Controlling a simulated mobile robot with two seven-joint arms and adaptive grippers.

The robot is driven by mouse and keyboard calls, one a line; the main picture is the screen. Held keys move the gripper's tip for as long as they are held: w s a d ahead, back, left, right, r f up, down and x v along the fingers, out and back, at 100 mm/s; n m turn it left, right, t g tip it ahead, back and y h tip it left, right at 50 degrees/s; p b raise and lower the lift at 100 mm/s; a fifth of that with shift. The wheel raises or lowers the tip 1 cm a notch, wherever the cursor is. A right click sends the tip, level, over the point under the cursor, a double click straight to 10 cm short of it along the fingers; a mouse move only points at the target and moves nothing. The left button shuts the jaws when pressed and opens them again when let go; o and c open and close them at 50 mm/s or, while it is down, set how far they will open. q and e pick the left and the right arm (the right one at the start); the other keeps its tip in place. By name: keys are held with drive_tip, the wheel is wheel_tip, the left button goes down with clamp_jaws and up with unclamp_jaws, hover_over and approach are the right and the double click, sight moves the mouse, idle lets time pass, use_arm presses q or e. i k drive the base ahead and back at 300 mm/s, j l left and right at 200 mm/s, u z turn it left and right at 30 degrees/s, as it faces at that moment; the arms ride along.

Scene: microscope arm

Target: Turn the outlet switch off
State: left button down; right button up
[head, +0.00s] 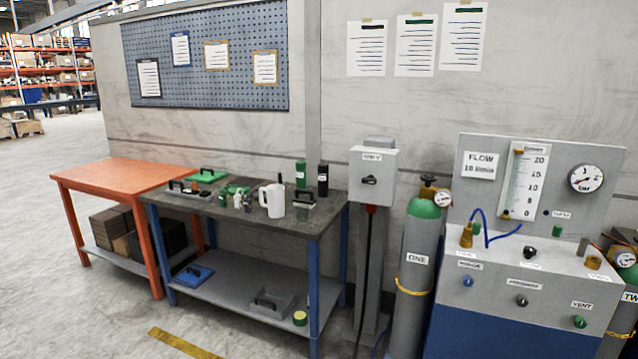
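A light grey switch box (387,165) is mounted on a grey post right of the workbench. A small black rotary switch (369,180) sits on its front, below a small label that is too small to read surely. The switch handle looks roughly horizontal; its exact setting cannot be told. A red plug (371,209) with a dark cable hangs under the box. This box looks like the outlet, though no marking confirms it. Neither of my grippers shows in the head view.
A green-topped gas cylinder (417,255) stands just right of the post. Further right is a control panel (525,285) with knobs and a flow gauge. A dark workbench (240,216) with tools and a white jug (273,200) stands left. Open floor lies at front left.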

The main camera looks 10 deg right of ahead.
sight(370, 178)
drive_tip(key=z, duration=0.65)
drive_tip(key=i+j, duration=0.3)
drive_tip(key=i+j+z, duration=0.15)
drive_tip(key=i+j, duration=0.45)
drive_tip(key=j, duration=0.15)
drive_tip(key=i+j+z, duration=0.1)
drive_tip(key=i+j, duration=0.45)
drive_tip(key=j, duration=0.2)
drive_tip(key=i+j+z, duration=0.15)
drive_tip(key=j, duration=0.25)
drive_tip(key=i+j, duration=0.35)
drive_tip(key=i+j+z, duration=0.1)
drive_tip(key=i+j, duration=0.15)
drive_tip(key=j, duration=0.25)
